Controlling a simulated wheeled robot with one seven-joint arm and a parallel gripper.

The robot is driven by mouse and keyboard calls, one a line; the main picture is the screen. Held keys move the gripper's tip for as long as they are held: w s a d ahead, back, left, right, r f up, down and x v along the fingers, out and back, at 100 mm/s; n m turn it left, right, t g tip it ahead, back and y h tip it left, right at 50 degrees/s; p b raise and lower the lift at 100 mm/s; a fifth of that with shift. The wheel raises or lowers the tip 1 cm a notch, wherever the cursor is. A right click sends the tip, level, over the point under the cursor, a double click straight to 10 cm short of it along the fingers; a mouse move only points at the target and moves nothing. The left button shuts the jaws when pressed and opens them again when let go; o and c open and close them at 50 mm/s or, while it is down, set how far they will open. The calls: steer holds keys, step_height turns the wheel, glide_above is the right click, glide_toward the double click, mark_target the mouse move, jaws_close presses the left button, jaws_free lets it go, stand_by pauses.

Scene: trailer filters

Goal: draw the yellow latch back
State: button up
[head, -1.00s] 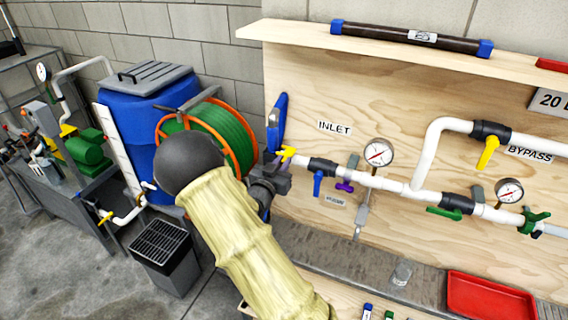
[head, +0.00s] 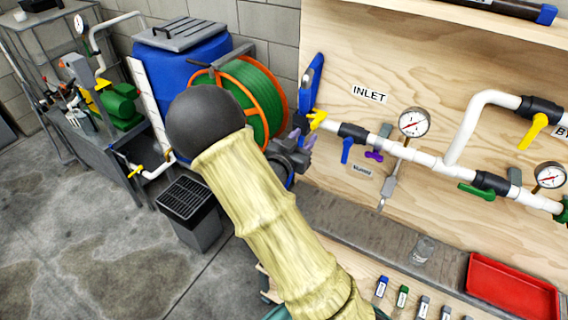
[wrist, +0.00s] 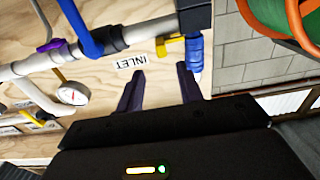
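A small yellow latch (head: 317,119) sits at the left end of the white inlet pipe, beside a blue upright part (head: 311,84). In the wrist view the yellow latch (wrist: 170,46) is at top centre, between a dark block and a blue ribbed fitting (wrist: 194,52). My gripper (head: 303,138) is just below and left of the latch in the head view. In the wrist view my gripper (wrist: 158,84) has its two dark fingers spread, with nothing between them. The latch appears beyond the fingertips, apart from them. My arm hides part of the gripper in the head view.
A blue valve handle (head: 347,150), a purple handle (head: 374,156) and a gauge (head: 414,122) are right of the latch. A green hose reel (head: 253,100) stands left. Another yellow handle (head: 533,131) is on the bypass.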

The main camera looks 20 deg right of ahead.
steer(key=b+v, duration=0.1)
steer(key=v, duration=1)
steer(key=shift+b, duration=0.4)
steer(key=a+f+n+g+y, duration=0.35)
steer(key=f+y, duration=0.25)
steer(key=y, duration=0.5)
steer(key=s+d+r+n+g+y, duration=0.1)
steer(key=s+n+g, duration=0.5)
steer(key=s, duration=0.8)
steer(key=shift+d+y, duration=0.7)
steer(key=shift+d, duration=0.2)
